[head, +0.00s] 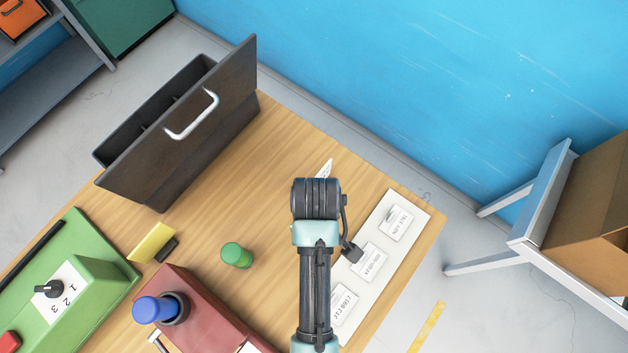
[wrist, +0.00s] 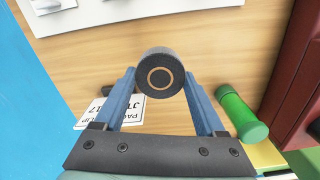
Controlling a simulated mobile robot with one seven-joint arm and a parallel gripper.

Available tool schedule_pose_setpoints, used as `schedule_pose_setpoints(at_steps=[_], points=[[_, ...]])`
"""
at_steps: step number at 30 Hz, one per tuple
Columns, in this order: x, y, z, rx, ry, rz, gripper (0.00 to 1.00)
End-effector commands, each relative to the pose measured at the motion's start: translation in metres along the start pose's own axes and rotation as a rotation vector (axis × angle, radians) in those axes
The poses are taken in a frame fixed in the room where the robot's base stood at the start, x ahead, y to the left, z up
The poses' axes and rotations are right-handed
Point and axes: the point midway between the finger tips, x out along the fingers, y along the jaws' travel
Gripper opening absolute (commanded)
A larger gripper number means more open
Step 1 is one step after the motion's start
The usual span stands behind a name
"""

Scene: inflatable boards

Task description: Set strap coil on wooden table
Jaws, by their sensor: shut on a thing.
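The strap coil (wrist: 160,73) is a dark round roll with a tan ring on its face, seen in the wrist view. My gripper (wrist: 160,82) is shut on it, with one blue finger on each side. The wooden table (head: 285,135) lies below; its wood also shows behind the coil in the wrist view (wrist: 230,50). I cannot tell whether the coil touches the table. In the head view my arm hides the coil and the fingers.
A dark open box (head: 220,110) stands at the back left. A green cylinder (head: 237,255), a yellow block (head: 151,241), a red box (head: 205,320) and a green switch box (head: 95,275) are on the left. A white label board (head: 388,201) lies on the right.

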Motion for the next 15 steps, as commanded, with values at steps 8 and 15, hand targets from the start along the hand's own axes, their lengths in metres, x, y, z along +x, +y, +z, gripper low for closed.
schedule_pose_setpoints(at_steps=[8,15], points=[[0.034,0.000,-0.001,0.000,0.001,0.000,0.11],[0.067,0.000,0.000,0.000,0.000,0.000,0.11]])
